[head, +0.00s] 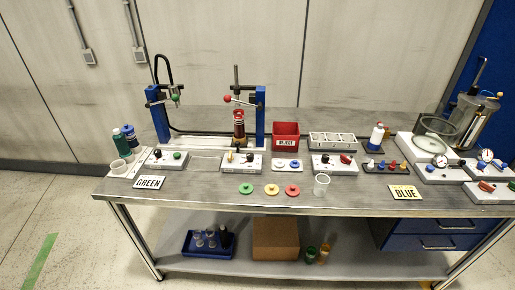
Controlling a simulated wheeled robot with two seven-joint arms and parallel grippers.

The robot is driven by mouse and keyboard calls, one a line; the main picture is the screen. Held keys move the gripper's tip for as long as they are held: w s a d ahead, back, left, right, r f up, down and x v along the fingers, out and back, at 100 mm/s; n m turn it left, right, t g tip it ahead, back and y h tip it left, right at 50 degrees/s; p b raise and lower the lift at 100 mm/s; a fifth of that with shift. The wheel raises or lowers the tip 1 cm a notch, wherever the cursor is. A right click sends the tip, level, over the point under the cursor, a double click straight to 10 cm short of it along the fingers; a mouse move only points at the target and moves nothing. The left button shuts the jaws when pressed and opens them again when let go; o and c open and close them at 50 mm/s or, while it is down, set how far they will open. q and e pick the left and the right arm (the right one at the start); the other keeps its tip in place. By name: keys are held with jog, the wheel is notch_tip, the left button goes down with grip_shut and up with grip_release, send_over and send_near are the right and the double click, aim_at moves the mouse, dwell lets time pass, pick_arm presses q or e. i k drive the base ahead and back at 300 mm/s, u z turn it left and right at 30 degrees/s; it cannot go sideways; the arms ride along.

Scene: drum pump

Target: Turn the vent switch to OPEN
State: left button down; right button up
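Several pale control boxes with small knobs and switches stand along the workbench in the head view. One is at the left (156,163), with a dark switch and a green button. One is in the middle (231,168), with a yellow-black switch. One is right of the middle (325,169), with a black switch and a red lever. Another box (480,195) with a red lever sits at the right edge. The lettering is too small to read, so I cannot tell which carries the vent switch or its position. Neither of my grippers is in view.
A glass vessel (472,115) stands far right.

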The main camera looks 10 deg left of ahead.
aim_at(230, 157)
jog(key=z, duration=0.3)
jog(key=i, duration=0.85)
jog(key=u, duration=0.35)
